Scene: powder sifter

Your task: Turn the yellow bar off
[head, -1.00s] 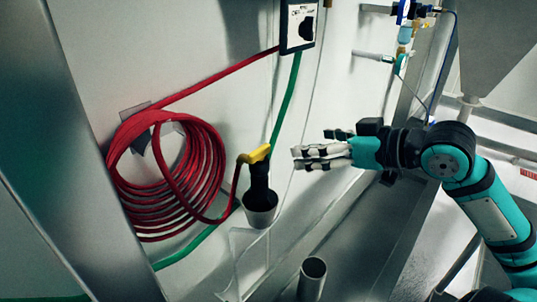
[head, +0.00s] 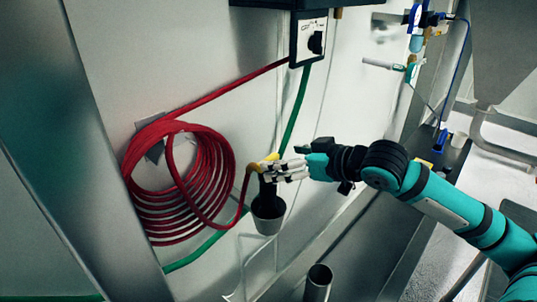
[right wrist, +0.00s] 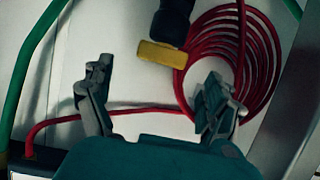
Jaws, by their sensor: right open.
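The yellow bar (head: 269,158) sits on top of a black nozzle fitting (head: 267,188) at the end of the red hose, above a cup-like holder on the wall. My right gripper (right wrist: 155,88) is open and empty, with both fingers apart from the bar. My left gripper is not in view.
A coiled red hose (head: 178,185) hangs on the wall to the left. A grey holder cup (head: 268,214) is below the fitting. A control box with a black knob (head: 316,42) is above, with a green hose (head: 296,108) running down. A metal tube (head: 318,283) stands below.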

